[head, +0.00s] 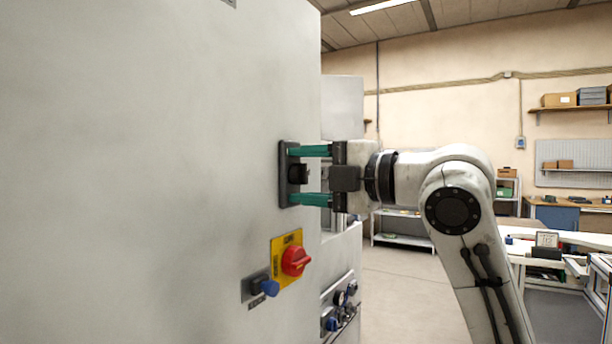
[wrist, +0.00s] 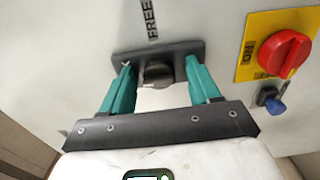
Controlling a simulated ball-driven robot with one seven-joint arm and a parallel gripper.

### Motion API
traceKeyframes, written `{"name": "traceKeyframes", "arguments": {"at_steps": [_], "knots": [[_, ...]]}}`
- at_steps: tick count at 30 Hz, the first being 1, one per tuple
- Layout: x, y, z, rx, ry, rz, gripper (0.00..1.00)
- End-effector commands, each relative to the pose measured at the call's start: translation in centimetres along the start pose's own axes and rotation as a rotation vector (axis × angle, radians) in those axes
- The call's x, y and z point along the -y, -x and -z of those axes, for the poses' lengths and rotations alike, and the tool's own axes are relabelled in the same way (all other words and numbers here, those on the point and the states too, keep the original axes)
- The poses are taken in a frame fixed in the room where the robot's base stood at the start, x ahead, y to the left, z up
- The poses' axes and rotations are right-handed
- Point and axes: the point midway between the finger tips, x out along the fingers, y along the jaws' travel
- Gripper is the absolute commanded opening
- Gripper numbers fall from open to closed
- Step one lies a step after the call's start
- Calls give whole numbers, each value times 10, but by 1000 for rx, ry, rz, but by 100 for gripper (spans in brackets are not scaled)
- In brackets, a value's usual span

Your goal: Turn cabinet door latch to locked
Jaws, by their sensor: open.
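The cabinet door (head: 170,150) is a pale grey upright panel filling the left of the head view. Its latch is a dark plate (wrist: 185,49) with a dark knob (wrist: 158,74) at its middle; the knob also shows in the head view (head: 299,174). The word FREE stands beside the plate in the wrist view. My gripper (head: 294,175) has green fingers spread above and below the knob, tips at the plate. In the wrist view my gripper (wrist: 160,68) straddles the knob, with gaps on both sides. Which way the knob points is hard to tell.
Below the latch is a red rotary switch (head: 295,261) on a yellow plate, with a blue knob (head: 270,287) beside it. More controls (head: 342,300) sit on a lower panel. A workbench (head: 560,240) and shelves stand at the far right. The floor between is clear.

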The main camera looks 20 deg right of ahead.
Motion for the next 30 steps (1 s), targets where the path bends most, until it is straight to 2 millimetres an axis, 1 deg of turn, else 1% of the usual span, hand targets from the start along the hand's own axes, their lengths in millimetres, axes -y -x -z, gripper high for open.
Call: {"name": "traceKeyframes", "arguments": {"at_steps": [4,7,11,15,21,25,30], "knots": [[0,2,0,1,0,-1,61],[0,9,-1,2,0,-2,61],[0,29,-1,4,1,-3,61],[1,58,-1,5,1,-3,61],[1,90,-1,2,1,-2,61],[1,103,-1,1,0,-1,61],[0,108,0,0,0,0,61]]}}
